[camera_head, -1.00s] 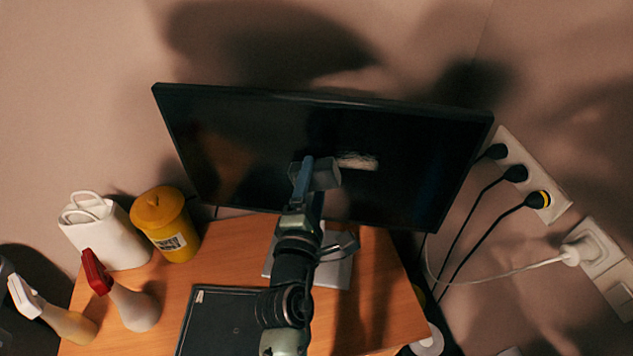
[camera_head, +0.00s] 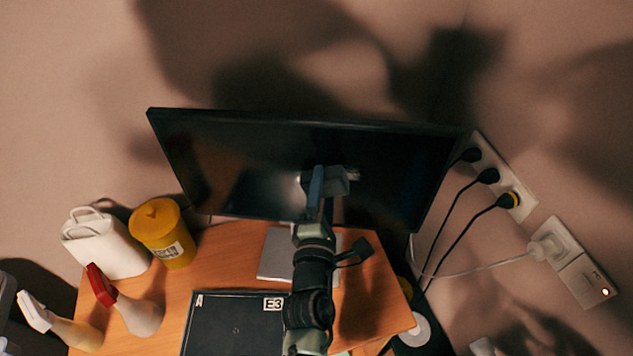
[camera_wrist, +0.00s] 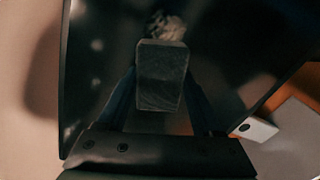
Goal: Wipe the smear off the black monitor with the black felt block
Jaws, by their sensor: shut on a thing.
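The black monitor (camera_head: 250,165) stands at the back of the wooden desk, its dark screen facing me. My gripper (camera_head: 327,185) is in front of the screen, right of its middle, and is shut on the dark felt block (camera_head: 338,184). In the wrist view the block (camera_wrist: 162,75) sits between the fingers, with the screen (camera_wrist: 230,50) behind it. The pale smear (camera_wrist: 166,26) shows just beyond the block's far end. In the head view only a small part of the smear (camera_head: 352,173) shows beside the block. I cannot tell whether the block touches the screen.
A yellow tub (camera_head: 162,233) and a white bag-like container (camera_head: 103,246) stand left on the desk (camera_head: 225,262). Two spray bottles (camera_head: 138,312) (camera_head: 70,325) are at front left. A black mat or case (camera_head: 235,325) lies in front. Cables and wall sockets (camera_head: 560,255) are right.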

